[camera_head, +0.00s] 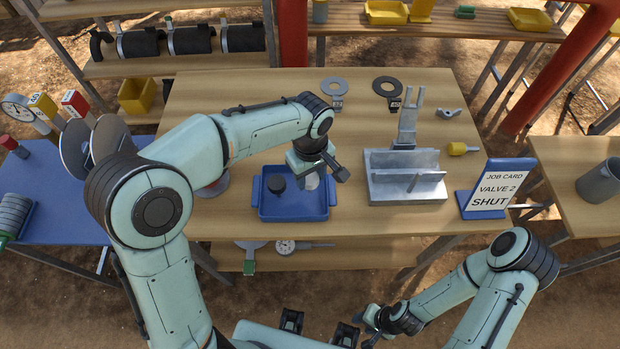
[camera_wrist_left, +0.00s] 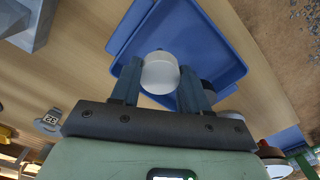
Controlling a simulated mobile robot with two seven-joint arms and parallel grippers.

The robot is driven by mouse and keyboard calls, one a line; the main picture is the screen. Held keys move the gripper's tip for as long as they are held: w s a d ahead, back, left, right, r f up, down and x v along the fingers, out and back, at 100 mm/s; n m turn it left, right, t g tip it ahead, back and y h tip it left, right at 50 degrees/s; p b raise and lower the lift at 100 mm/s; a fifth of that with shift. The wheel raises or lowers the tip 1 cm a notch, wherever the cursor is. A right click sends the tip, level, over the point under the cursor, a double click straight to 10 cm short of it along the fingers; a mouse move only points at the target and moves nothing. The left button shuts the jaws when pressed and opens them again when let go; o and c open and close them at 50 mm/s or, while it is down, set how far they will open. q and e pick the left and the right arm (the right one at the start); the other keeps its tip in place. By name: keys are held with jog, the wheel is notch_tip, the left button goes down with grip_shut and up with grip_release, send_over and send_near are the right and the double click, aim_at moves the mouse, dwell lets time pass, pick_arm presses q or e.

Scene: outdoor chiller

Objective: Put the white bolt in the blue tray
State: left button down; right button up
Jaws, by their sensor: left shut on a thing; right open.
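The white bolt shows in the left wrist view as a pale round-headed piece (camera_wrist_left: 160,74) between the two fingers of my left gripper (camera_wrist_left: 158,84). In the head view my left gripper (camera_head: 318,176) is over the right part of the blue tray (camera_head: 293,212), shut on the white bolt (camera_head: 312,181), which is partly hidden by the fingers. The tray also shows behind the bolt in the left wrist view (camera_wrist_left: 205,40). I cannot tell whether the bolt touches the tray floor. My right gripper (camera_head: 376,322) is open and empty, low in front of the bench.
A dark round piece (camera_head: 277,184) is in the tray's left part. Washers (camera_head: 387,87) lie at the back.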

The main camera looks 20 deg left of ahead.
aim_at(310, 178)
pick_arm(q)
jog(key=shift+f, duration=0.9)
pick_arm(e)
jog(key=shift+s+f, duration=0.1)
pick_arm(q)
jog(key=shift+f, duration=0.15)
jog(key=c, duration=0.6)
grip_release()
jog(key=shift+o, duration=0.2)
pick_arm(e)
jog(key=shift+f, duration=0.1)
pick_arm(q)
jog(key=shift+r, duration=0.35)
notch_tip(310, 178, up, 12)
jog(key=p, duration=0.1)
jog(key=shift+f, duration=0.15)
pick_arm(e)
jog(key=shift+w+r, duration=0.35)
jog(key=shift+r, duration=0.2)
jog(key=shift+w+r, duration=0.3)
jog(key=shift+r, duration=0.25)
